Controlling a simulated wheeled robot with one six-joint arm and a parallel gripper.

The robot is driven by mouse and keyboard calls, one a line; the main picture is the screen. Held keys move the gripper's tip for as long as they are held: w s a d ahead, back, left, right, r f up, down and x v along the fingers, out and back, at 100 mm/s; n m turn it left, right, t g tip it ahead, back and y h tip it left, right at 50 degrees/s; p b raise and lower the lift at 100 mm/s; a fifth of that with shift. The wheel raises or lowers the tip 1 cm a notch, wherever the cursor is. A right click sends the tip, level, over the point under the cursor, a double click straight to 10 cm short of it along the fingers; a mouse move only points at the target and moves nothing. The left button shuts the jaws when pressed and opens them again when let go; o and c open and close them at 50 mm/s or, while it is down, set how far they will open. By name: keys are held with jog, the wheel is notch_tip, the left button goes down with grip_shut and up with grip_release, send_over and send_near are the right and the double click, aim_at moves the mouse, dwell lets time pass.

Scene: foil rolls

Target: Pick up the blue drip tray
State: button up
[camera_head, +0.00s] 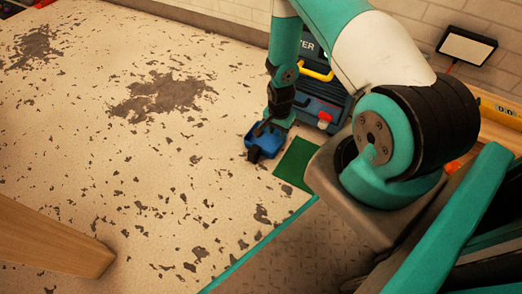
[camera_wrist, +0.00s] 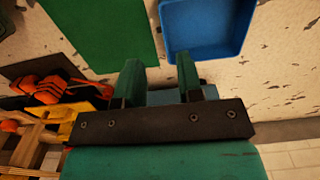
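The blue drip tray (camera_wrist: 207,30) is a shallow open box at the top right of the wrist view. It also shows in the head view (camera_head: 265,138), on the worn pale floor, partly covered by the end of my arm. My gripper (camera_wrist: 158,60) is open, with a clear gap between its two green fingers. The tip of the right finger overlaps the tray's near edge in the wrist view; I cannot tell whether they touch. The tray is not between the fingers. In the head view the fingers are hard to make out.
A green mat (camera_head: 294,163) lies right of the tray. A dark blue case (camera_head: 322,95) with a yellow handle stands behind, near the wall. Orange-handled tools (camera_wrist: 45,90) lie at the left in the wrist view. Open floor extends left of the tray.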

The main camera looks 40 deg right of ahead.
aim_at(276, 150)
notch_tip(276, 150, down, 8)
jog(key=b, duration=0.3)
jog(key=shift+r+b, duration=0.2)
jog(key=shift+b, duration=0.15)
notch_tip(276, 150, down, 5)
jog(key=b, duration=0.4)
jog(key=shift+w+d+b, duration=0.15)
jog(key=shift+b, duration=0.15)
jog(key=shift+r, duration=0.1)
grip_shut()
